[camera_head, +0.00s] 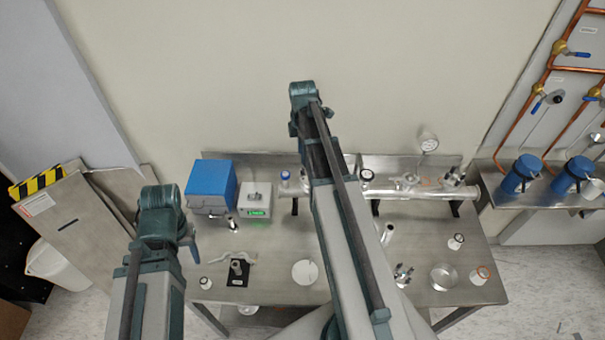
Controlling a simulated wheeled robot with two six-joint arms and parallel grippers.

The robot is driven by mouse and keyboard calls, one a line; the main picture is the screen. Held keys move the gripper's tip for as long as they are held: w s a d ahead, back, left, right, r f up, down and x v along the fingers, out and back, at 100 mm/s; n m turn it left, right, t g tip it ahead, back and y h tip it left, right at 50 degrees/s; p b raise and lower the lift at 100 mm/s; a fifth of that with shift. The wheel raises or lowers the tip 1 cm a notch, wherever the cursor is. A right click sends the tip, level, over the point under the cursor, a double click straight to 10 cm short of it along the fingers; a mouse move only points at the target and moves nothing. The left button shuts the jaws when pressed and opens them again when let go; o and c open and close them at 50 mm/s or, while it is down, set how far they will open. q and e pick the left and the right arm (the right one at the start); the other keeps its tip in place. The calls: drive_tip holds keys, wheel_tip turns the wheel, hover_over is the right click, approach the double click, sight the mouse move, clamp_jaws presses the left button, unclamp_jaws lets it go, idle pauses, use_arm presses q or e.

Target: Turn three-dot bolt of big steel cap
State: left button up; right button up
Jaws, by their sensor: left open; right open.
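A long steel tube (418,190) lies across the back of the steel table. A steel clamp-like part with protrusions (454,177) sits at its right end. A pronged steel piece (403,275) and a round, shallow steel cap or dish (443,277) stand apart on the front right of the table. I cannot tell which of these is the big steel cap. Bolt dots are too small to make out. My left arm rises at the lower left, and my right arm crosses the middle, covering part of the tube. Neither gripper's fingertips can be made out.
A blue box (212,184) and a grey device with a green display (256,203) stand back left. A black block (238,272) and white disc (305,272) lie in front. A gauge (428,142) rises behind the tube.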

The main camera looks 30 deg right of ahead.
sight(303, 169)
wheel_tip(303, 169, down, 7)
drive_tip(key=b, duration=0.6)
drive_tip(key=shift+f, duration=0.15)
clamp_jaws()
